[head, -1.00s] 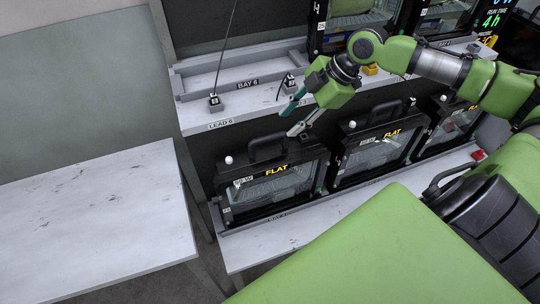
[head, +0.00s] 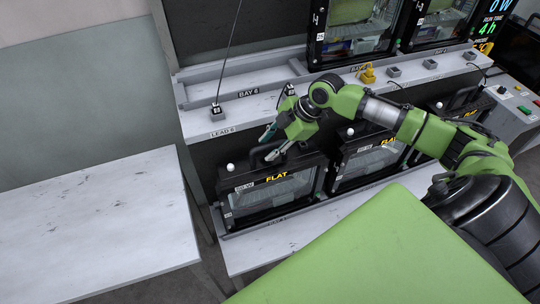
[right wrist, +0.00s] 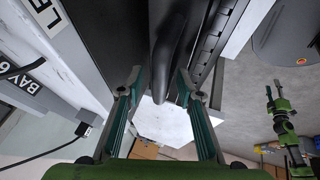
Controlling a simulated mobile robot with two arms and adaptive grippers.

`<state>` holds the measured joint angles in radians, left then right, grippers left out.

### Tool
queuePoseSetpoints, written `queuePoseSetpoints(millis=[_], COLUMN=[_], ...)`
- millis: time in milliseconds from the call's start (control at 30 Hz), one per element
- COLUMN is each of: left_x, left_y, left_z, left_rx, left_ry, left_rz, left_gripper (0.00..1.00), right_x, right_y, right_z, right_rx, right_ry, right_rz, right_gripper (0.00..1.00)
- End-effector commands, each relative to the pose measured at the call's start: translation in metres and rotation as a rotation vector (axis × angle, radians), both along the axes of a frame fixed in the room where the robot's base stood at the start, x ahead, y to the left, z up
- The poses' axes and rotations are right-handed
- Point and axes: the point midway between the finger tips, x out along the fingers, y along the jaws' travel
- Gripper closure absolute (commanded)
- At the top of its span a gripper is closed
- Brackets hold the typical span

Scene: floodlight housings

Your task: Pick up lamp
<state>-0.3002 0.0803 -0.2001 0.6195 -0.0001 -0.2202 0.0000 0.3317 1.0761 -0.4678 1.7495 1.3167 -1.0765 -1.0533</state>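Several black floodlight lamps with glass fronts stand in a row on the lower shelf. The leftmost lamp (head: 272,192) has a yellow "FLAT" label and a dark carry handle on top. My right gripper (head: 270,144) is at this handle, with its fingers apart. In the right wrist view the dark handle (right wrist: 172,50) lies between the open fingers of the right gripper (right wrist: 160,82); I see no clear contact. A second "FLAT" lamp (head: 372,160) stands to its right, partly behind my arm. My left gripper (right wrist: 274,92) appears small at the right of the wrist view.
The upper shelf (head: 200,122) carries an empty bay marked "BAY 6", a lead on a cable (head: 217,109) and more lamps (head: 352,30). A bare white table (head: 95,220) is at the left. A control box with buttons (head: 515,105) is at the right.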

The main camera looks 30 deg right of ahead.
Motion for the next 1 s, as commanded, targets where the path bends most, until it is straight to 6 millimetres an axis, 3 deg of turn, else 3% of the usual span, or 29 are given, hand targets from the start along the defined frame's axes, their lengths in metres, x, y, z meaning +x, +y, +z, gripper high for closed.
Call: queuePoseSetpoints(millis=[267,300,433,1000], left_x=[0.000,0.000,0.000,0.000], left_y=[0.000,0.000,0.000,-0.001], left_z=[0.001,0.001,0.001,-0.002], left_rx=[0.000,0.000,0.000,-0.001], left_ry=[0.000,0.000,0.000,-0.001], left_rz=[0.001,0.001,0.001,0.001], left_gripper=[0.60,0.60,0.60,0.60], right_x=[0.002,0.002,0.002,0.008], right_y=[0.002,0.002,0.002,0.002], right_z=[-0.005,-0.005,-0.004,0.014], right_rx=[0.000,0.000,0.000,0.005], right_ry=[-0.002,-0.002,-0.002,-0.021], right_rz=[-0.001,-0.001,-0.001,-0.002], right_gripper=[0.67,0.69,1.00,1.00])
